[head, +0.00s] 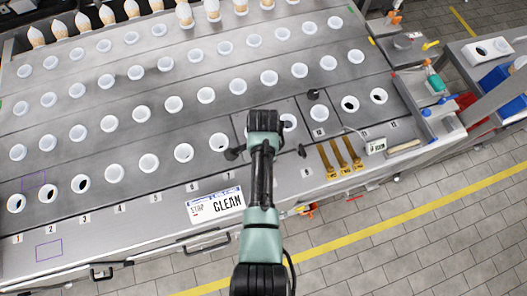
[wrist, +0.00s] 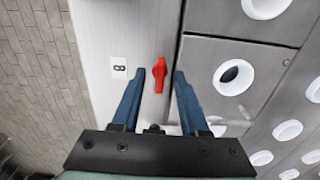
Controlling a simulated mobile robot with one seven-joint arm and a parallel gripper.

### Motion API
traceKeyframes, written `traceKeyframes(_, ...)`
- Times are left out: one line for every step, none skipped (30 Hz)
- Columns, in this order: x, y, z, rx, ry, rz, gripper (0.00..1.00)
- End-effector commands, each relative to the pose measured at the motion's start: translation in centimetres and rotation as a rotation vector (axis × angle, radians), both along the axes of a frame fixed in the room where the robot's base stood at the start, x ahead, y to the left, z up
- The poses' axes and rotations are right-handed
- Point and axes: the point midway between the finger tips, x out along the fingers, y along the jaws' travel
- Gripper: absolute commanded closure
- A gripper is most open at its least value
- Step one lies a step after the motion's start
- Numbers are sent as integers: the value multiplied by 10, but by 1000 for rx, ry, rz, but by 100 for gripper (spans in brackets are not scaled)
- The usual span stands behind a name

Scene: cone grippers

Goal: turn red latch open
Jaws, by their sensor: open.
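A small red latch (wrist: 159,75) sits on a light metal panel in the wrist view, near the panel's right edge. It stands upright in the picture, with a wider middle. My gripper (wrist: 160,74) has its two blue fingers spread to the left and right of the latch. The latch shows between the fingertips, and nothing is held. I cannot tell how far the fingertips are above the panel. In the head view my arm reaches over the metal table (head: 110,185). I cannot make out the latch there.
A white label (wrist: 119,67) is left of the latch. White-rimmed holes (wrist: 233,77) lie to the right. In the head view, a "CLEAN" sign (head: 215,205), brass-coloured bars (head: 341,156) and a small white device (head: 376,146) are near the front edge.

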Motion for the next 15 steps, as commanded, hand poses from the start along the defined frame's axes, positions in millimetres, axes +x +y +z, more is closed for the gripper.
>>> traceKeyframes(0,0,1,0,-1,0,56)
traceKeyframes(0,0,3,0,-1,0,56)
traceKeyframes(0,0,5,0,0,0,56)
traceKeyframes(0,0,8,0,-1,0,56)
traceKeyframes(1,0,11,1,-2,0,56)
traceKeyframes(0,0,16,1,-2,0,56)
traceKeyframes(0,0,20,0,-3,0,56)
traceKeyframes(0,0,25,0,-3,0,56)
traceKeyframes(1,0,32,0,-4,0,56)
traceKeyframes(1,0,37,1,-5,0,56)
traceKeyframes(1,0,43,0,-4,0,56)
traceKeyframes(1,0,51,0,-4,0,56)
traceKeyframes(1,0,58,1,-6,0,56)
traceKeyframes(2,0,64,0,-6,0,56)
traceKeyframes(1,0,72,0,-6,0,56)
